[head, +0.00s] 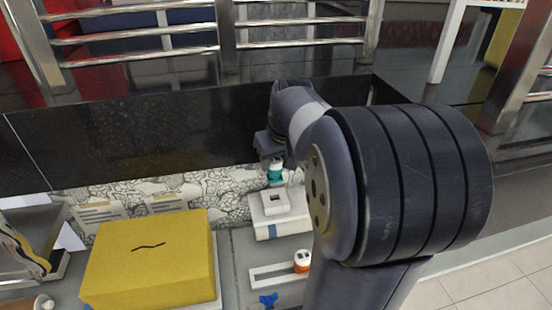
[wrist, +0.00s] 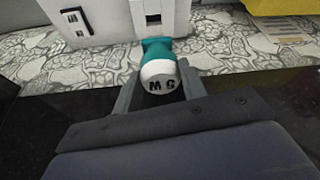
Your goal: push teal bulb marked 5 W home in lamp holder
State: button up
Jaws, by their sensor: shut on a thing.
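The white lamp holder (head: 262,229) has a raised square collar with a dark opening. The bulb is above and just behind the opening in the head view, apparently outside it. In the wrist view the holder (wrist: 112,20) stands beyond the bulb's teal end; I cannot tell whether they touch.
A yellow box (head: 150,262) stands left of the holder. An orange-and-white bulb (head: 302,258) is at a slotted white tray (head: 262,274) in front, near a blue knob-like piece (head: 268,300). A dark wall (head: 150,130) rises behind. My arm hides the right side.

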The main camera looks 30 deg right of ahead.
aim_at(277, 179)
jog(key=shift+f+b, duration=2.2)
jog(key=shift+f, duration=1)
jog(key=shift+s+f, duration=0.1)
jog(key=shift+f, duration=0.3)
jog(key=o, duration=1.2)
jog(key=shift+r, duration=0.1)
jog(key=b+v, duration=0.1)
jog(key=v, duration=0.9)
jog(key=shift+r, duration=0.35)
